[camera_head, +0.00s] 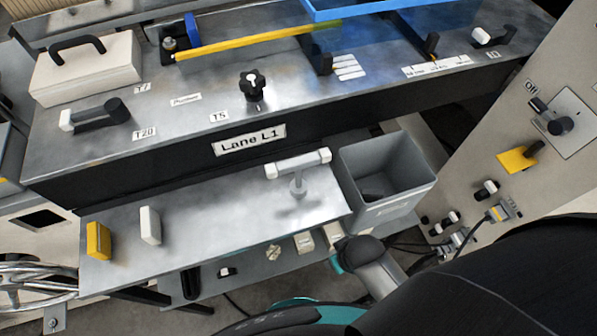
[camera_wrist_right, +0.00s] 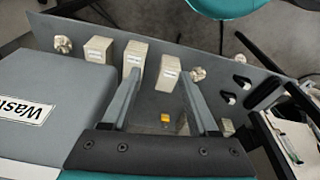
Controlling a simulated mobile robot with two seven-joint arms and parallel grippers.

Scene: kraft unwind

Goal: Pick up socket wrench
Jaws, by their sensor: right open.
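A pale T-shaped handle on a short post (camera_head: 298,168) stands on the lower metal shelf (camera_head: 200,235) in the head view. It looks most like the socket wrench, but I cannot be sure. My right gripper (camera_wrist_right: 162,95) shows in the right wrist view with its two grey fingers spread apart and nothing between them. It is over the grey panel (camera_wrist_right: 150,105) with white blocks, beside the waste bin. The T-shaped handle is not visible in the wrist view. My left gripper is in neither view.
A grey bin (camera_head: 390,185) stands right of the shelf; its lid or wall (camera_wrist_right: 45,105) shows in the wrist view, labelled "Wast". A yellow block (camera_head: 98,240) and a white block (camera_head: 150,225) stand on the shelf. The Lane L1 bench (camera_head: 200,125) rises behind.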

